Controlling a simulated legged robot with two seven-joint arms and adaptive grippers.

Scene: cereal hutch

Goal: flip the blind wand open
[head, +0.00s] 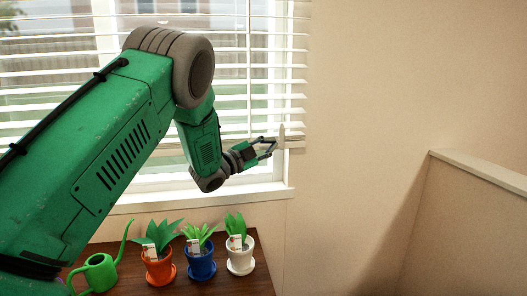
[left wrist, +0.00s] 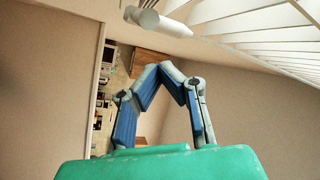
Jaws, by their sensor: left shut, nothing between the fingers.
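The white window blind (head: 265,72) hangs over the window in the head view, its slats tilted with gaps between them. The pale blind wand (head: 281,132) shows at the blind's lower right, close to my left gripper (head: 271,145). In the left wrist view the wand's thick white lower end (left wrist: 158,22) hangs just beyond the fingertips. My left gripper (left wrist: 160,68) is shut and empty there, with its fingertips together. I cannot tell whether they touch the wand. My right gripper is in neither view.
A wooden table (head: 215,277) stands below the window sill (head: 200,200). It carries an orange pot (head: 158,268), a blue pot (head: 201,264) and a white pot (head: 240,259) with plants, and a green watering can (head: 100,272). A low partition wall (head: 470,220) is at the right.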

